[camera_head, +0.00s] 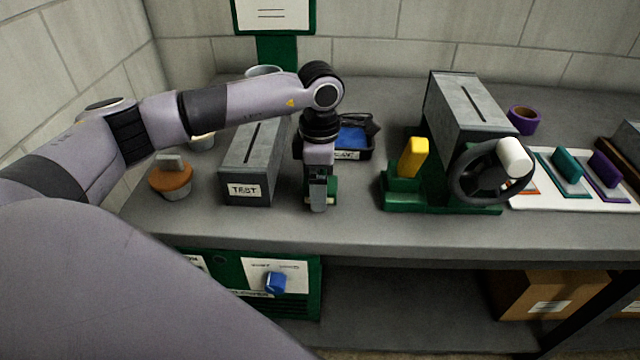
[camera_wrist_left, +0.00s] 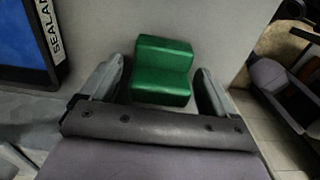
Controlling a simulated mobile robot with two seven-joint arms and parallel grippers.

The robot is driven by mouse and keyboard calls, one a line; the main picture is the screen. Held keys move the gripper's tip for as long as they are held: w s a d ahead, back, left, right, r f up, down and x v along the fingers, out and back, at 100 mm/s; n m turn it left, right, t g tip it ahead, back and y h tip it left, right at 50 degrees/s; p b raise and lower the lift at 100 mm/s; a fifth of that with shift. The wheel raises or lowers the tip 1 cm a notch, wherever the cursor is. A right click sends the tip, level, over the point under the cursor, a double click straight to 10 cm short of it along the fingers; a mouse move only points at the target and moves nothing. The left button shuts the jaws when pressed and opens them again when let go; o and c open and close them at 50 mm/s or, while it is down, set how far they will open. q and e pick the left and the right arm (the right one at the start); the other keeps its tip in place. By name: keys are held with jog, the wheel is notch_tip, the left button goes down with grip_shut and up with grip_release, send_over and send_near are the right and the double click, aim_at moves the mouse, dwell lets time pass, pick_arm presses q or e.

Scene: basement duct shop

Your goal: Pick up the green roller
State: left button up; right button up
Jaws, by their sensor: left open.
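The green roller (camera_wrist_left: 162,70) shows in the left wrist view as a glossy green piece with a stepped shape, lying on the grey bench top. In the head view only a small green part of it (camera_head: 333,188) shows beside my left gripper (camera_head: 318,204); the rest is hidden behind the gripper. My left gripper points down and is open. In the left wrist view its two fingers stand on either side of the green piece, with small gaps showing. Contact with it cannot be seen. My right gripper is not in view.
A grey slotted box marked TEST (camera_head: 247,190) stands close on the left. A dark tray with blue inside (camera_head: 367,154) lies behind. A green fixture with a yellow block (camera_head: 413,158) and a black handwheel (camera_head: 459,176) stand to the right. The bench's front edge (camera_head: 350,238) is near.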

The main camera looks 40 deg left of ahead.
pick_arm(q)
jog(key=c, duration=1.1)
jog(key=shift+r, duration=10.05)
